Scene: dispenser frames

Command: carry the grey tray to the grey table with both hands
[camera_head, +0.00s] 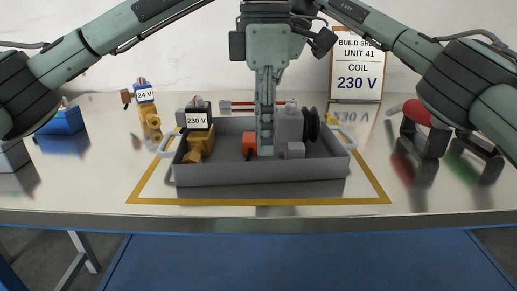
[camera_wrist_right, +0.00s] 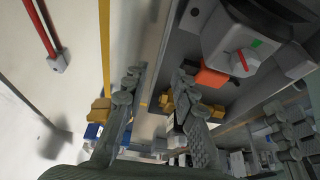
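The grey tray (camera_head: 248,190) rests level on a shiny table top (camera_head: 95,180), inside a yellow outline. Its handles, left (camera_head: 163,147) and right (camera_head: 347,139), are free. In it are a yellow valve (camera_head: 195,148) labelled 230 V, an orange part (camera_head: 248,142), a grey box (camera_head: 289,126) and a black disc. My left gripper (camera_head: 265,150) points down over the tray's middle, seen edge-on, so its opening is unclear. My right gripper (camera_wrist_right: 155,85) shows in the right wrist view with fingers apart, nothing visibly held, beside the tray's wall. In the head view it is mostly hidden.
A 24 V valve (camera_head: 149,112) and a blue block (camera_head: 64,122) stand left. A red rod (camera_head: 237,103) lies behind the tray. A sign (camera_head: 357,65) stands at the back. A dark stand (camera_head: 433,139) is at right. The front strip of table is clear.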

